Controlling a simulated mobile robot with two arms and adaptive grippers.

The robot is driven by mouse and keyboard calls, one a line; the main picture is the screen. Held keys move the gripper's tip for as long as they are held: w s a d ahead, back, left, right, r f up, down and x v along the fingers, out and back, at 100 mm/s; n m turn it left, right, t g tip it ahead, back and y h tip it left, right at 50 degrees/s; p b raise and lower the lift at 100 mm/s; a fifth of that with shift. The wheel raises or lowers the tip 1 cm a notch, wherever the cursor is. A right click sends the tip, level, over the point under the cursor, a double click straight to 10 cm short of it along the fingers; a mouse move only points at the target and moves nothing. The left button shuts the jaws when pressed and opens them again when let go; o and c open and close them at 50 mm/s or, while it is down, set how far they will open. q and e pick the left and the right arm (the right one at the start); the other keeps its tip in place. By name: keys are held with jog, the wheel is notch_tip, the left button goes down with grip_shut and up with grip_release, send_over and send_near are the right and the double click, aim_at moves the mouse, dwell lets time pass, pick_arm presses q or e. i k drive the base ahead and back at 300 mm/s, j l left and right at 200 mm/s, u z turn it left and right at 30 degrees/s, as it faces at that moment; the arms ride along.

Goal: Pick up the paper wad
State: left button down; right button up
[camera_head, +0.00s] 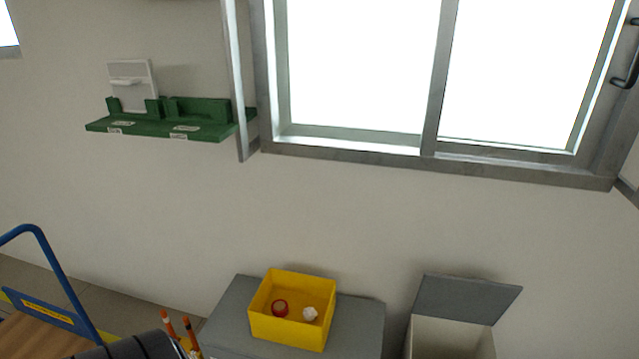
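The paper wad (310,313) is a small white crumpled ball. It lies inside an open yellow bin (287,332), toward the right of the bin's floor. A red ring-shaped object (280,308) lies to its left in the same bin. The bin stands on a grey cabinet top (358,325). Neither of my grippers can be made out in the head view.
A grey open-lidded box (467,297) stands to the right. A blue-handled cart (60,275) is at lower left, near orange-tipped rods (187,330). A green shelf (200,115) and a window frame (430,165) are on the wall above.

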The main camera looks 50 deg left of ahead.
aim_at(310, 314)
jog(key=u, duration=1.5)
